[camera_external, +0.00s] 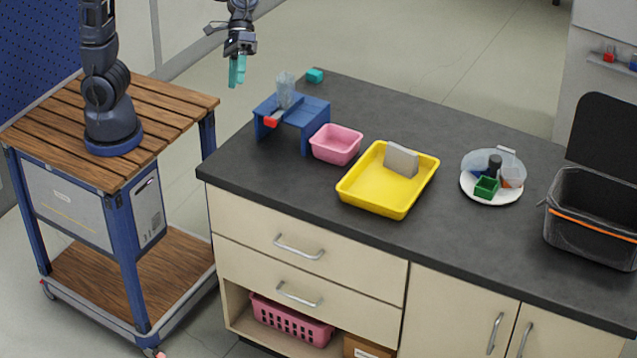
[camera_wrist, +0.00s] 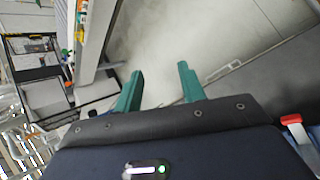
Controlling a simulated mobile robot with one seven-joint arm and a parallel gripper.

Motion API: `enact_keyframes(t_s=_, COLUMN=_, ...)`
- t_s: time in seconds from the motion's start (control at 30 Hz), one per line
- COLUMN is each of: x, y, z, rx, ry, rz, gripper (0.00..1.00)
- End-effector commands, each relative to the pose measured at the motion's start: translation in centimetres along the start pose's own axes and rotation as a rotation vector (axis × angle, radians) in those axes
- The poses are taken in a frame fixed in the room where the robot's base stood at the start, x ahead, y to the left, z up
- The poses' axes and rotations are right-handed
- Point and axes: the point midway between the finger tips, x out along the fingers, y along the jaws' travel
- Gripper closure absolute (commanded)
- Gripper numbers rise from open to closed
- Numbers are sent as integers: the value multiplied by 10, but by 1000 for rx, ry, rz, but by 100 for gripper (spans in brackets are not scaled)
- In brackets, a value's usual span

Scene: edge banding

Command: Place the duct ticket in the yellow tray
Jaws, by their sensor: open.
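The yellow tray (camera_external: 365,200) sits on the dark counter, near its front edge. A grey card-like piece (camera_external: 401,160) stands tilted at the tray's back part, seemingly inside it. No marking on it can be read, so I cannot tell whether it is the duct ticket. My gripper (camera_external: 237,72) is raised beyond the counter's left back end, well apart from the tray. Its teal fingers point down. In the wrist view, my gripper (camera_wrist: 158,82) shows its fingers spread, with nothing between them.
A blue stand (camera_external: 312,112) holds a clear vessel (camera_external: 285,90) and a red-ended item (camera_external: 271,121). A pink bin (camera_external: 336,144) adjoins the tray. A white plate (camera_external: 480,194) carries several items. A black container (camera_external: 590,218) stands right. Counter behind the tray is clear.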

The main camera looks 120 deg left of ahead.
Motion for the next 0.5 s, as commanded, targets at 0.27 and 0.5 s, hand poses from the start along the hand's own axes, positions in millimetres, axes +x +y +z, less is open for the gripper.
enact_keyframes(t_s=0.27, x=-24, y=-51, z=78, rx=305, ry=91, rz=-183, gripper=60)
enact_keyframes(t_s=0.5, x=-48, y=-102, z=124, rx=562, ry=175, rz=-331, gripper=60)
